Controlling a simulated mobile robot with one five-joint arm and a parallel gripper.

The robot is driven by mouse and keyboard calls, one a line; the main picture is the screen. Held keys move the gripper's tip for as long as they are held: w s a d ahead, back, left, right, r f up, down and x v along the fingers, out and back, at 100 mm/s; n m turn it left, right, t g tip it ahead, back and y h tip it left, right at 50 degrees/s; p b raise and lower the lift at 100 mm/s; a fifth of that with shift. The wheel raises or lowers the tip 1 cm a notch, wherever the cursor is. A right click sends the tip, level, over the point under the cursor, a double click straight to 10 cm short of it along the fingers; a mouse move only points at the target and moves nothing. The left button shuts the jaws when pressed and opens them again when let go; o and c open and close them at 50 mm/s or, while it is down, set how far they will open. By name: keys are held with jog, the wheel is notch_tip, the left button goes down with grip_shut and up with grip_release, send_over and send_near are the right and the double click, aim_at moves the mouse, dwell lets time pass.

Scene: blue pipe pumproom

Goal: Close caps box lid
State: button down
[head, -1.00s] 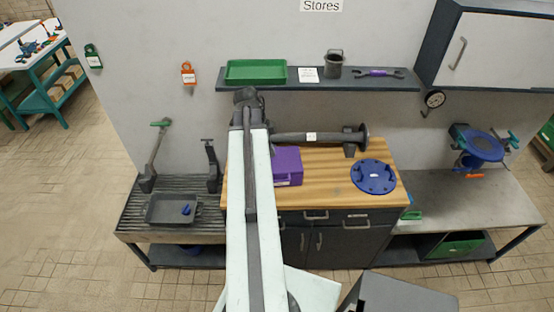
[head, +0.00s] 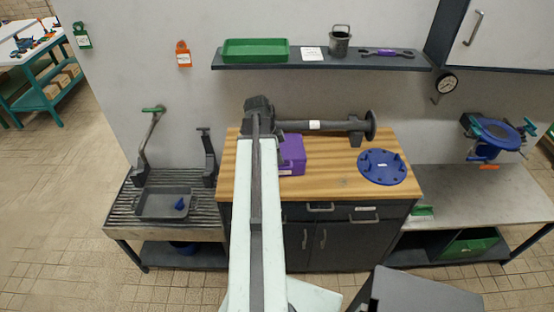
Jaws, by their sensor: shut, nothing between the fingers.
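A purple box (head: 293,157), which I take to be the caps box, stands on the wooden worktop beside the right side of my arm. Its left part is hidden by my arm, and it has a small pale label on its front. I cannot tell how far open its lid is. My gripper (head: 262,112) is at the dark far end of my arm, at the back left of the box. It is shut and empty. Its fingertips are hard to make out, and I cannot tell whether they touch the box.
A dark flanged pipe (head: 325,125) lies along the back of the wooden worktop (head: 335,181). A blue flange disc (head: 382,166) lies to the right. A shelf (head: 345,63) holding a green tray (head: 255,50) is above. A grey tray (head: 163,203) sits on the left bench.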

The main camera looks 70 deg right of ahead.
jog(key=shift+f, duration=0.2)
jog(key=f+b, duration=0.2)
jog(key=shift+s+a+f, duration=0.2)
jog(key=shift+a+f, duration=0.1)
jog(key=shift+a, duration=0.05)
jog(key=s+a+p+v, duration=0.1)
jog(key=p+v, duration=1.2)
jog(key=shift+s+r, duration=0.25)
jog(key=shift+r, duration=0.25)
jog(key=shift+a, duration=0.15)
